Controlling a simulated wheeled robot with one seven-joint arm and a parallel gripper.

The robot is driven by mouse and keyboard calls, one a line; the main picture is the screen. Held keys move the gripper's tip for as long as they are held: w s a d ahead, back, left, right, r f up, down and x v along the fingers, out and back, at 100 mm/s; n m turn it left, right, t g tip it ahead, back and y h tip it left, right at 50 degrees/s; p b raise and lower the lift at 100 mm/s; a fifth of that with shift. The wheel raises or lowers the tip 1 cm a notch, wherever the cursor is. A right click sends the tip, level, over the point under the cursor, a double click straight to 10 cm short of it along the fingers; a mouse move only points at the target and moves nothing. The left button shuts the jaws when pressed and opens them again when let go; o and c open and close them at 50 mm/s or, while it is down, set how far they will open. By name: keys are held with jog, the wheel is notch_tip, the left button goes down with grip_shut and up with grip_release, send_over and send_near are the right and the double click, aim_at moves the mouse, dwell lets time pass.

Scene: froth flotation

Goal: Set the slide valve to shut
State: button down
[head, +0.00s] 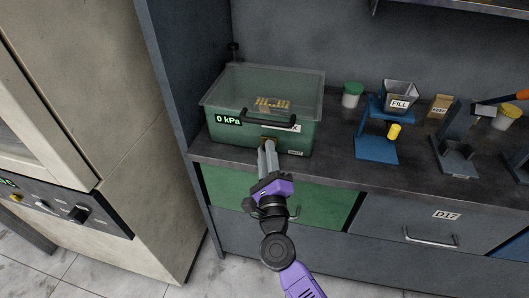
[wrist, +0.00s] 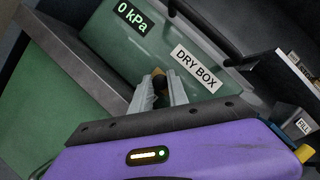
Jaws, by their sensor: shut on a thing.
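The green dry box (head: 225,135) stands on the bench, with a clear upper part and a "0 kPa" readout; its front also fills the top of the wrist view (wrist: 130,45). My gripper (head: 267,145) reaches to the low front of the box. In the wrist view my gripper (wrist: 160,92) has its fingers closed around a small dark knob (wrist: 158,84), which looks like the slide valve's handle. A tan piece (wrist: 157,72) shows just behind it. The fingers hide most of the valve, so I cannot tell its position.
A black handle (head: 268,121) crosses the box front above my gripper. To the right stand a green-lidded jar (head: 352,94), a blue stand (head: 376,147) with a yellow knob, and a FILL cup (head: 399,95).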

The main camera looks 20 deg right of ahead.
aim_at(294, 142)
jog(key=s+d, duration=0.1)
jog(key=d, duration=0.1)
jog(key=s+d, duration=0.3)
jog(key=d, duration=0.1)
jog(key=shift+s+d, duration=0.15)
jog(key=shift+s, duration=0.15)
jog(key=c, duration=1.5)
grip_release()
jog(key=shift+d, duration=0.1)
jog(key=shift+c, duration=0.2)
jog(key=shift+s+f+b, duration=0.15)
jog(key=shift+s+b, duration=0.1)
jog(key=shift+b, duration=0.05)
jog(key=b+v, duration=0.1)
jog(key=v, duration=0.6)
jog(key=shift+b, duration=0.3)
jog(key=shift+s, duration=0.15)
